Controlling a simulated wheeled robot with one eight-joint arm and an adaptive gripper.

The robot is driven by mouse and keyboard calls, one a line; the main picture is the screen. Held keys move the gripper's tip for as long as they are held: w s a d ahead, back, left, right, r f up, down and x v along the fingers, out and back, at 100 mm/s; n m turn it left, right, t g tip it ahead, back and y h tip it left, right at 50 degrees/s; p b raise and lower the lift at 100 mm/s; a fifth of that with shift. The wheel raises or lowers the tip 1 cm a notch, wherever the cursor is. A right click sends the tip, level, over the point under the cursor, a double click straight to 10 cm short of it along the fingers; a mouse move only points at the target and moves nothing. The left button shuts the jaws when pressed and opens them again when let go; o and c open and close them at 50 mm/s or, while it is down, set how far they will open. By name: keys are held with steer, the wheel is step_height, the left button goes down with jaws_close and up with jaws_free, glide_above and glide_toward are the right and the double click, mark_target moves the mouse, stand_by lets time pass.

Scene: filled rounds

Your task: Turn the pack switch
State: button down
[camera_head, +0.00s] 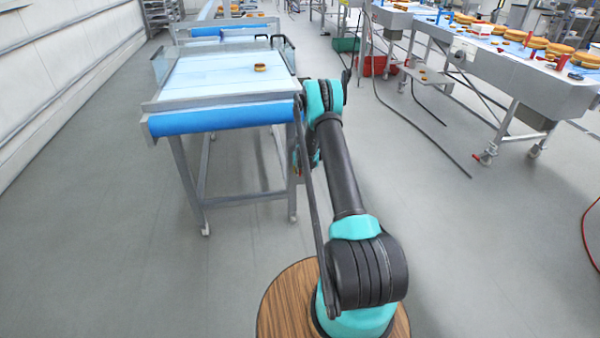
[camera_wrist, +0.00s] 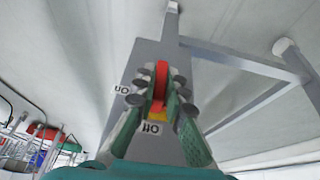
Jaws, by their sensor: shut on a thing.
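The pack switch (camera_wrist: 161,80) shows in the wrist view as a red handle with a yellow part (camera_wrist: 157,115) below it, on a grey plate. White labels reading "on" (camera_wrist: 122,89) and "off" (camera_wrist: 152,128) sit beside and below it. My gripper (camera_wrist: 158,88) is shut on the red handle, with grey finger pads on both sides of it. The handle runs roughly up and down in the picture, and its lower part is partly hidden by the fingers. In the head view my arm covers the switch.
A conveyor table (camera_head: 220,75) with a blue belt end stands left of my arm, a round filled item (camera_head: 260,67) on it. Another conveyor (camera_head: 520,75) with several rounds stands at the right. A cable (camera_head: 420,145) lies on the floor; the floor at the left is clear.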

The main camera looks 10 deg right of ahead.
steer(key=c, duration=1.6)
jaws_free()
steer(key=shift+r, duration=0.1)
steer(key=v, duration=1.1)
steer(key=shift+s+r, duration=0.25)
steer(key=shift+r, duration=0.1)
steer(key=s+a+r, duration=0.3)
steer(key=s+r, duration=1.6)
steer(key=s, duration=1.2)
steer(key=s+a, duration=0.1)
steer(key=s, duration=0.8)
steer(key=s+a, duration=0.1)
steer(key=s, duration=0.8)
steer(key=shift+s+r, duration=0.1)
steer(key=shift+r, duration=0.05)
